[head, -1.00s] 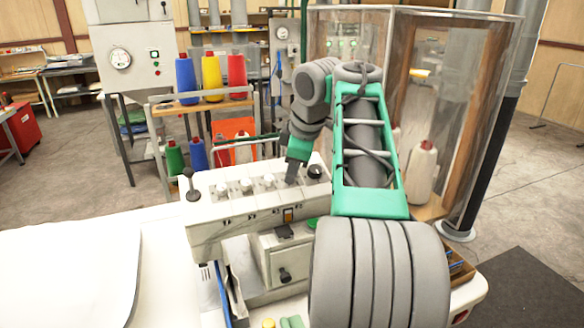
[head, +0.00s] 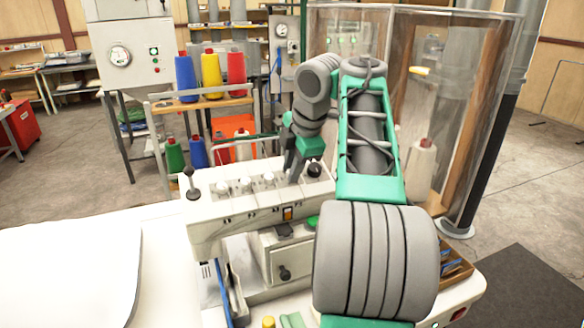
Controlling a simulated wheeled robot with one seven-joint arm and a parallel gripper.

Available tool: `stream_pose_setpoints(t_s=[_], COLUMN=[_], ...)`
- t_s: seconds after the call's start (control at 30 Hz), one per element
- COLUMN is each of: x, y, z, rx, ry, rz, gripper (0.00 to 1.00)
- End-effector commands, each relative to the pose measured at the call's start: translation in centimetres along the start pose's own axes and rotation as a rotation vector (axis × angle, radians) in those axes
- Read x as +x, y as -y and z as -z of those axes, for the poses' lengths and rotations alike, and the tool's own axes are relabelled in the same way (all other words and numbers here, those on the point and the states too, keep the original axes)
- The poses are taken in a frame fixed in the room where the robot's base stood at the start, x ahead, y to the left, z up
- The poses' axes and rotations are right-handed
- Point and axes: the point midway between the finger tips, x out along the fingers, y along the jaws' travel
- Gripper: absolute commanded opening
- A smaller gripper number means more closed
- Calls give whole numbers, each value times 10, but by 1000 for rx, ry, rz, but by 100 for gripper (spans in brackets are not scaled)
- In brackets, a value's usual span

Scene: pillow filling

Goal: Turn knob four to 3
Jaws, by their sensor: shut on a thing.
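A cream control panel (head: 250,210) stands on the white table, with a row of white knobs along its sloped top. Three white knobs show clearly; the rightmost of these is the third knob (head: 268,180). My gripper (head: 293,176) points down just right of it and is shut on the fourth knob, which its fingers mostly hide. The knob's setting and any marks round it cannot be read. A black ball knob (head: 314,170) sits just right of my gripper.
An orange switch (head: 287,213) and a green button (head: 312,221) are on the front. A clear-walled enclosure (head: 480,120) stands behind my arm, and a rack with thread cones (head: 210,75) stands behind the panel.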

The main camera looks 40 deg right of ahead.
Motion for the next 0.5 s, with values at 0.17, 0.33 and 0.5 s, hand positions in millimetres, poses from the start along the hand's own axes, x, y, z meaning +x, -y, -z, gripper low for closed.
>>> stream_pose_setpoints(t_s=[0.17, 0.33, 0.5], x=[0, 0, 0], y=[0, 0, 0], z=[-1, -1, 0], rx=[-1, -1, -1], ry=[1, 1, 0], rz=[1, 0, 0], gripper=[0, 0, 34])
